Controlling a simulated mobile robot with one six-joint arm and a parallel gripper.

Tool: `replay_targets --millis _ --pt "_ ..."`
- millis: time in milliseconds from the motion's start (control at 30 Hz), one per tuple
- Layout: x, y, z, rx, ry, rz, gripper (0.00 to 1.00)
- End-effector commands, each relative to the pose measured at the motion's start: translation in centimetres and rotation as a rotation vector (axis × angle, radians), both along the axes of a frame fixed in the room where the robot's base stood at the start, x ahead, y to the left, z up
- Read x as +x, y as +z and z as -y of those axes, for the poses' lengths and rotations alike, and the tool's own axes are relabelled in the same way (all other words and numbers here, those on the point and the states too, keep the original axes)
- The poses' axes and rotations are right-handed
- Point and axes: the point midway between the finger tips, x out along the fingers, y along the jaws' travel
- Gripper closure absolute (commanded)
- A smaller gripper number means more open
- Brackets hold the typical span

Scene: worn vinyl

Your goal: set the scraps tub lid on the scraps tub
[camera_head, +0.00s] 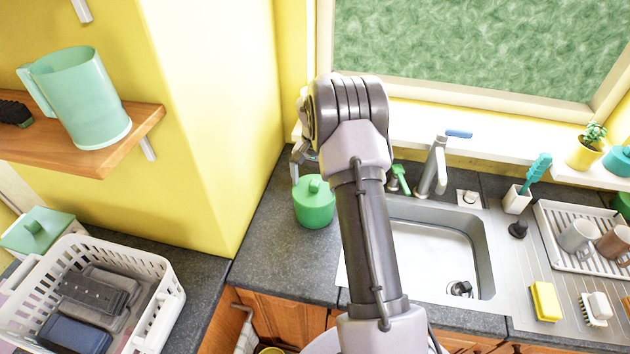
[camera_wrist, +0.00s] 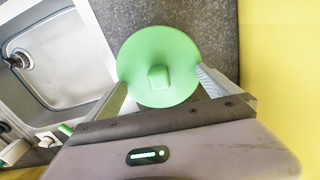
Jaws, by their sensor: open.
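The green scraps tub (camera_head: 315,215) stands upright on the dark counter, left of the sink. Its green lid (camera_head: 314,187), round with a small block handle, lies on top and looks roughly level. In the wrist view the lid (camera_wrist: 160,48) fills the middle, its handle facing me, and hides the tub below. My gripper (camera_wrist: 163,84) is open, with one finger on either side near the lid's edge. I cannot tell whether the fingers touch it. In the head view my gripper is mostly hidden behind my arm, just behind the tub.
The sink (camera_head: 435,245) and tap (camera_head: 433,165) lie to the right. A yellow wall stands close to the left. A white basket (camera_head: 165,300) and a pale green lidded container (camera_head: 38,232) are at the far left. Some counter in front of the tub is clear.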

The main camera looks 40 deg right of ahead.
Motion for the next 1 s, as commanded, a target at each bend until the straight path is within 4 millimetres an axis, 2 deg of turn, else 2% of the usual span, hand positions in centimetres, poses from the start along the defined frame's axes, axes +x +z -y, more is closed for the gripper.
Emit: replay_targets --millis 1000 --pt "0.0 7.0 0.0 0.0 0.0 0.0 0.0"
